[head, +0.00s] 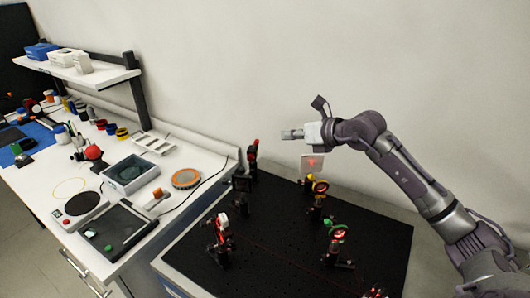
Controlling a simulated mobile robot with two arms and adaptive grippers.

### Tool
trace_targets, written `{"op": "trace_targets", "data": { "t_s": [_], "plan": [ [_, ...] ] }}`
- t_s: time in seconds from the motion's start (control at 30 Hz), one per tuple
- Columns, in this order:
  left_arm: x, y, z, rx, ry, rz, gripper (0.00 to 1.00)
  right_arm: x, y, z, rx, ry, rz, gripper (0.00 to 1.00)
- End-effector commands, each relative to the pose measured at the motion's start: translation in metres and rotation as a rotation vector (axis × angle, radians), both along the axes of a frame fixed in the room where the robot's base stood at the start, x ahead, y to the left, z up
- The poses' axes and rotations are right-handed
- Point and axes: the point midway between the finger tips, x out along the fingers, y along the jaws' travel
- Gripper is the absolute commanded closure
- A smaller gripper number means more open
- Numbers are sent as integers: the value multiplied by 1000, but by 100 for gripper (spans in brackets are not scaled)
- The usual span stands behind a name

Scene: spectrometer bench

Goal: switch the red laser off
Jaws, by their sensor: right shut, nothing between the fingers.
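My right gripper (292,134) is shut and empty. It is held in the air above the far side of the black optical breadboard (290,270), close to the wall. A pale card (312,163) below it carries a glowing red spot. A faint red beam line crosses the board toward the lower right. A small part with red lights (375,293) shows at the bottom edge, cut off by the frame; I cannot tell whether it is the red laser. No switch can be made out. My left gripper is not in view.
Mounted optics stand on the breadboard: a red-and-white one (222,228), a green-ringed one (336,232), a yellow-ringed one (319,187) and a red-topped post (253,150). A white bench (185,215) at left holds trays, a scale and jars, with a shelf (105,75) above.

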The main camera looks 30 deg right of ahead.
Motion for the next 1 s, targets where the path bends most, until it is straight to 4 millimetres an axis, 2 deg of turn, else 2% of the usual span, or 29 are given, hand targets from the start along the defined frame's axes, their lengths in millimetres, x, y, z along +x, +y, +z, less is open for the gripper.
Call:
{"op": "trace_targets", "data": {
  "t_s": [0.03,0.1,0.33,0.77,0.87,1.0],
  "plan": [
    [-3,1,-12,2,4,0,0,0,0,-12,0,0,0,100],
    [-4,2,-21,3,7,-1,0,0,0,-21,0,0,0,100],
    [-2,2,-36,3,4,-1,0,0,0,-35,0,0,0,100],
    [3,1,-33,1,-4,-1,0,2,0,-35,1,0,0,100],
    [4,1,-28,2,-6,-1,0,8,2,-36,4,-1,-1,100],
    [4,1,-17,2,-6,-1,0,27,10,-44,5,1,0,100]
  ]
}}
